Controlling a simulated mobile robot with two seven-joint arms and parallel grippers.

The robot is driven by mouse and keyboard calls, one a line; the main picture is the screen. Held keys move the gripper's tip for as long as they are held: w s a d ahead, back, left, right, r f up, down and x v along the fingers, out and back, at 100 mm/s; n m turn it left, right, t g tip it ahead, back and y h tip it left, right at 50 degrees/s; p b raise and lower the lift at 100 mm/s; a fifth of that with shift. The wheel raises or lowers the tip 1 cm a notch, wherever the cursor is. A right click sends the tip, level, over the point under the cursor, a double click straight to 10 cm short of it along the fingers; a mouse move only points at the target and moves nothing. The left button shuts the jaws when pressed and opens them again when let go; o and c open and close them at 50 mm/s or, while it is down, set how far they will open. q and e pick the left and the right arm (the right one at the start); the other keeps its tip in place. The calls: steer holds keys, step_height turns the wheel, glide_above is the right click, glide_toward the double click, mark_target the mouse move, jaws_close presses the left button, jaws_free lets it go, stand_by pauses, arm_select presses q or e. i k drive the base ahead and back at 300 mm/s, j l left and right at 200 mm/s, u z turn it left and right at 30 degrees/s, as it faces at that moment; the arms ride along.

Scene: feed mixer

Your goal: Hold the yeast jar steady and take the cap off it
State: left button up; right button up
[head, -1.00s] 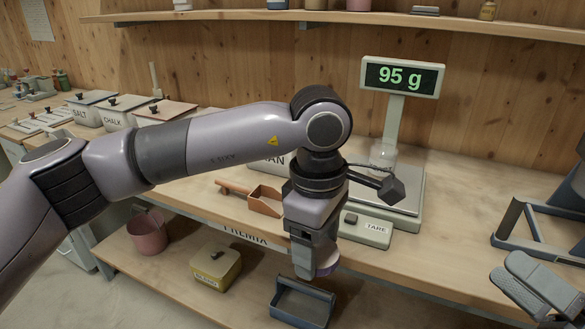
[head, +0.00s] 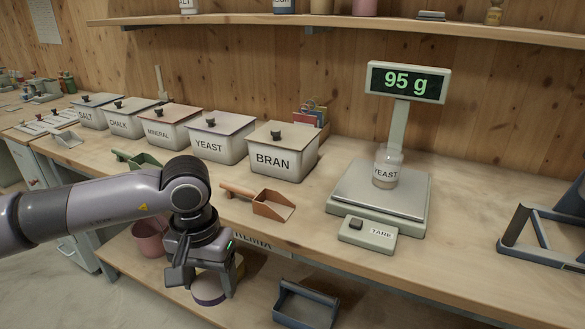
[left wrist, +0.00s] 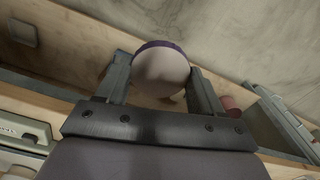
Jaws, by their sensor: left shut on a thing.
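The yeast jar (head: 387,172) stands upright on the scale pan, clear with pale contents and a YEAST label. No cap shows on its top, and no gripper touches it. My left gripper (head: 208,284) is to the left of the jar and lower, in front of the bench edge. It is shut on a round, pale cap with a purple rim (head: 209,294). In the left wrist view the cap (left wrist: 161,75) sits between the two fingers. My right gripper is out of view.
The scale (head: 380,200) reads 95 g on its display (head: 405,82). A brown scoop (head: 268,205) lies left of it, with labelled bins such as the bran bin (head: 283,152) behind. A grey tray (head: 303,305) and a pink bucket (head: 149,240) are lower down.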

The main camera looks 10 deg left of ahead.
mark_target(389, 159)
steer(key=k, duration=0.55)
steer(key=k+z, duration=0.1)
steer(key=z, duration=0.85)
steer(key=j+z, duration=0.15)
steer(key=z, duration=0.15)
steer(key=i+j+z, duration=0.1)
steer(key=z, duration=0.2)
steer(key=j, duration=0.6)
steer(key=i+j, duration=0.15)
steer(key=j, duration=1)
steer(key=i, duration=0.05)
